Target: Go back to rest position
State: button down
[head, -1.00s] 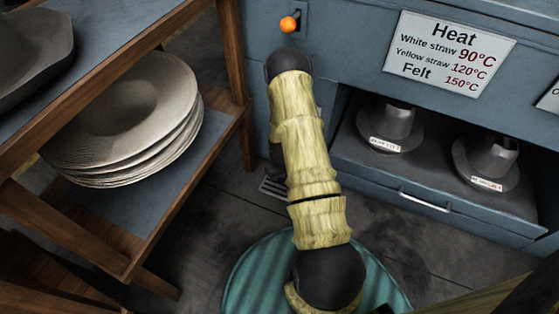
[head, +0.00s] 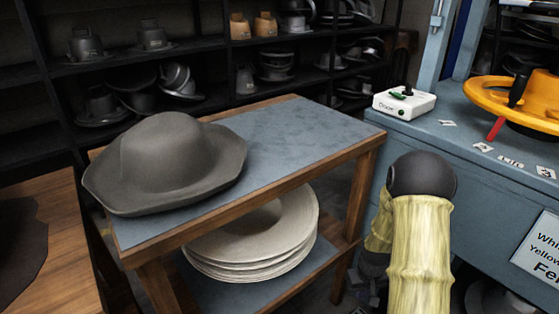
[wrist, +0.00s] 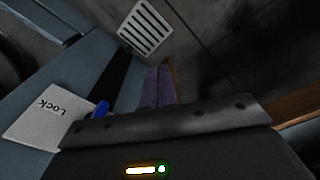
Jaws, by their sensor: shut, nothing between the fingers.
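My gripper (wrist: 159,88) shows in the wrist view as two narrow purplish fingers side by side. It is shut and empty, above a dark floor. In the head view my straw-coloured arm with a dark joint rises at the lower right, in front of the blue press cabinet (head: 480,165). My gripper cannot be made out in the head view. In the wrist view a white "Lock" label (wrist: 45,115) and a blue piece (wrist: 102,108) lie left of the fingers. A floor grate (wrist: 146,27) is beyond them.
A wood-framed table (head: 295,135) bears a grey hat (head: 165,165); pale hat blanks (head: 255,240) are stacked on its lower shelf. A white control box (head: 404,103) and a yellow ring (head: 490,92) sit on the cabinet. Dark shelves (head: 215,45) stand behind.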

jog(key=s+a+r+t+p, duration=0.1)
jog(key=s+a+r+p, duration=0.3)
jog(key=r, duration=0.7)
jog(key=s+a+r+m+p, duration=0.1)
jog(key=s+a+r+p, duration=0.3)
jog(key=r, duration=0.6)
jog(key=s+a+r+t+p, duration=0.1)
jog(key=s+r+p, duration=0.2)
jog(key=s+r, duration=0.55)
jog(key=w+r+p, duration=0.3)
jog(key=r+p, duration=3.4)
jog(key=r, duration=0.3)
jog(key=shift+w+a, duration=0.1)
